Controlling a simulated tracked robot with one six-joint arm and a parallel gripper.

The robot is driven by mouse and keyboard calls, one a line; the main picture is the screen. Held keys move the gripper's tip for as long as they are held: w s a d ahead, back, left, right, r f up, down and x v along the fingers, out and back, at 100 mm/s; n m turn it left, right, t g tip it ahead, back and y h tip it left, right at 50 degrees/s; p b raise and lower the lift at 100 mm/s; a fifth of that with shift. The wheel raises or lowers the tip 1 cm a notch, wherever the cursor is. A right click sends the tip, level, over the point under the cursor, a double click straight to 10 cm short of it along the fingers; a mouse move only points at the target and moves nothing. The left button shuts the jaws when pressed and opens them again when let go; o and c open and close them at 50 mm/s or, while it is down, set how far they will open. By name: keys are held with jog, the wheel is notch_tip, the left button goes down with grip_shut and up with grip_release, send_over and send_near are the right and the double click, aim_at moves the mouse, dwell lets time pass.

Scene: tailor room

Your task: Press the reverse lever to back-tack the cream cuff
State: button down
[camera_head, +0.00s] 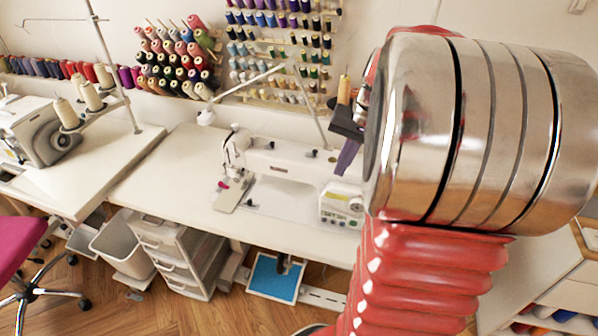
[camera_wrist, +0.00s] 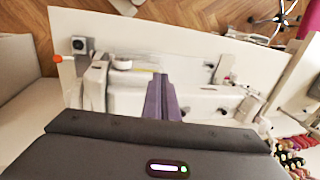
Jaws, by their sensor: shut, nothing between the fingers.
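A white sewing machine (camera_head: 285,165) stands on a white table, its needle end at the left and a boxy control unit (camera_head: 342,207) at its right front. In the wrist view the machine (camera_wrist: 138,104) lies beneath my gripper. My gripper (camera_head: 346,160) shows purple fingers pointing down, above the right part of the machine. In the wrist view my gripper (camera_wrist: 159,80) has its fingers together, with nothing between them. I cannot tell the reverse lever or the cream cuff apart from the white machine and table. My arm hides the area farther right.
A second sewing machine (camera_head: 38,128) stands on the left table with thread cones (camera_head: 92,97) beside it. Thread racks (camera_head: 175,58) line the back wall. The white table (camera_head: 165,185) is clear left of the machine. Drawers (camera_head: 178,255) and a blue pedal (camera_head: 273,279) are below.

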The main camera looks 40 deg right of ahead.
aim_at(325, 206)
jog(key=shift+s+d+f, duration=0.1)
jog(key=shift+d+f, duration=0.05)
jog(key=shift+d, duration=0.4)
jog(key=shift+f, duration=0.1)
jog(key=x, duration=1.4)
jog(key=shift+a, duration=0.15)
